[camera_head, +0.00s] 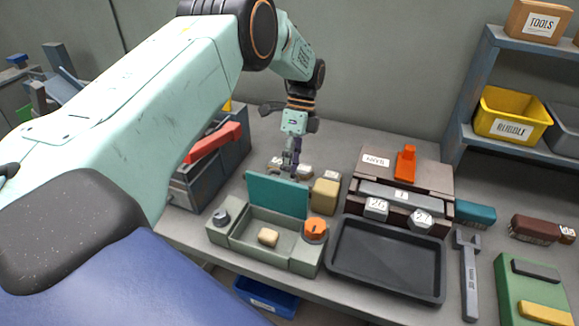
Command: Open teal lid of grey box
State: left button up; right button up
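The grey box (248,243) sits on the bench in the lower middle. Its teal lid (277,195) stands up along the back edge, so the box is open. A small tan block (268,237) lies inside. An orange knob (315,229) is on the box's right end and a grey knob (221,217) on its left. My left gripper (291,176) points down just behind the lid's upper edge. Its fingers look close together with nothing seen between them. I cannot tell whether they touch the lid. My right gripper is not in view.
A black tray (386,294) lies right of the box. A tan block (325,197) stands right of the lid. Behind the tray is a brown fixture (437,178) with an orange clamp (405,164). A red-handled tool (214,142) lies at the left. A wrench (469,285) lies farther right.

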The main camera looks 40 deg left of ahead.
pick_arm(q)
jog(key=v, duration=0.7)
jog(key=shift+w+r, duration=0.1)
jog(key=shift+r, duration=0.05)
dwell(0.4)
notch_tip(320, 180, up, 10)
jog(key=p, duration=1)
